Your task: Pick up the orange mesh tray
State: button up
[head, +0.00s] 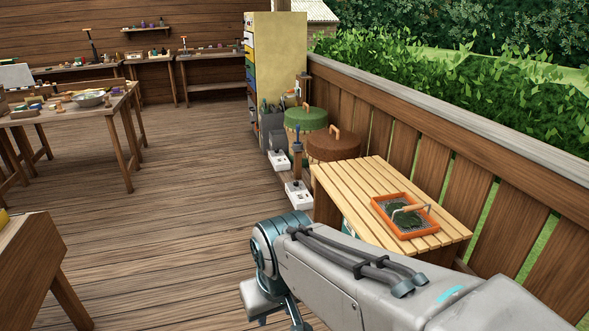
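The orange mesh tray (420,233) lies flat on a slatted wooden table (345,185) at the right in the head view. It has an orange rim and a dark mesh or dark green matter inside. A tool with a pale wooden handle (409,209) lies across it. My arm reaches in from the lower right, in front of the table, and bends down at the bottom middle of the picture. My gripper's fingers do not show; the end of the arm runs out at the bottom edge. Nothing of mine appears to touch the tray.
A wooden railing (455,130) runs close behind the table. Lidded round bins, one green (306,118) and one brown (334,145), stand beyond it. White boxes (298,194) sit on the floor to its left. Workbenches stand at the left. The middle plank floor is clear.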

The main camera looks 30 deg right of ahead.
aim_at(407, 219)
jog(key=z, duration=0.05)
jog(key=i, duration=1.6)
jog(key=z, duration=0.95)
jog(key=i, duration=1.25)
jog(key=z, duration=1.4)
jog(key=i, duration=0.75)
jog(key=z, duration=0.4)
